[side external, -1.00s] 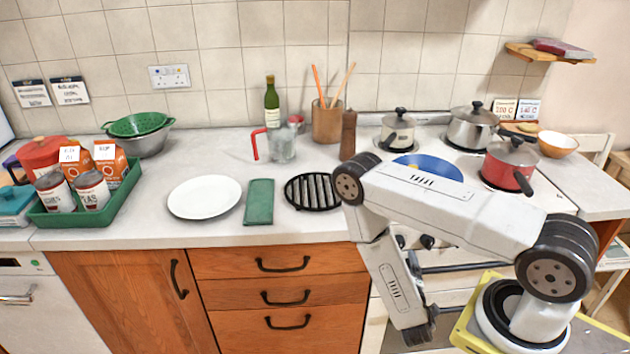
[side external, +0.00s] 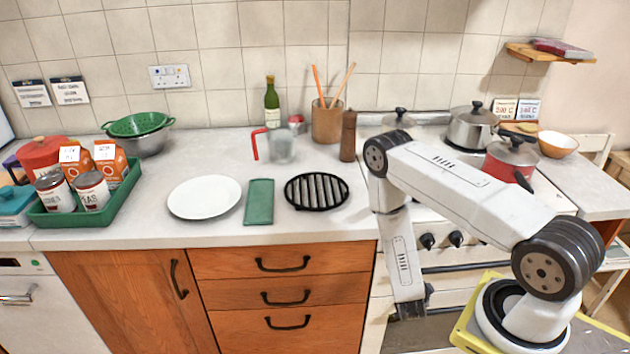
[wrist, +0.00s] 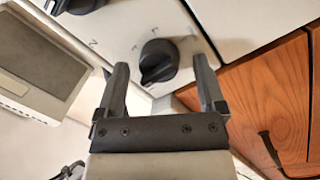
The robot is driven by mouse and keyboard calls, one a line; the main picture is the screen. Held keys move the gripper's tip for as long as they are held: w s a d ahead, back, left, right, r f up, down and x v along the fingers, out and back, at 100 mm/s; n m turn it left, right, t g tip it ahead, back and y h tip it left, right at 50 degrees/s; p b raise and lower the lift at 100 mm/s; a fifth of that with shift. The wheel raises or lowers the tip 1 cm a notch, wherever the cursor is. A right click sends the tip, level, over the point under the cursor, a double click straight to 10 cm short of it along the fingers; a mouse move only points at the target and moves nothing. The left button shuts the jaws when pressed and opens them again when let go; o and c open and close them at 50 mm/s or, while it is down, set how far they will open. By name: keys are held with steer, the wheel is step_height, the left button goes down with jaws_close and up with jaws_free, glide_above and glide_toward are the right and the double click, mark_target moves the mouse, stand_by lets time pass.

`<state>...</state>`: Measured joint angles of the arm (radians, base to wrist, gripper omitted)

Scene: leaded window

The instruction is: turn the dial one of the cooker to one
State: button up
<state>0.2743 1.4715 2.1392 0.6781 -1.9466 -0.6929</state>
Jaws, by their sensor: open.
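In the wrist view a black dial (wrist: 158,62) on the cooker's white front panel (wrist: 135,22) shows between the two fingers of my gripper (wrist: 161,64). The fingers are apart, one on each side of the dial; I cannot tell whether they touch it. Small marks are printed around the dial, too small to read surely. A second black dial (wrist: 85,4) is cut off at the top. In the side view my gripper (side external: 412,306) hangs low in front of the cooker. Two dials (side external: 427,241) show right of my arm; the arm hides the panel to their left.
Wooden drawers (side external: 280,264) with black handles stand left of the cooker. A red pan (side external: 505,165) and a steel pot (side external: 471,128) stand on the hob. A black trivet (side external: 317,191) lies on the counter. Open floor space lies in front of the drawers.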

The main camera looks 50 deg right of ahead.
jaws_close()
steer(key=shift+m, duration=0.5)
steer(key=m, duration=0.4)
steer(key=shift+s, duration=0.1)
steer(key=m, duration=0.3)
steer(key=m+y, duration=0.1)
steer(key=m, duration=0.2)
steer(key=shift+d+y, duration=0.1)
steer(key=shift+y, duration=0.2)
stand_by(0.4)
jaws_free()
steer(key=shift+r, duration=0.1)
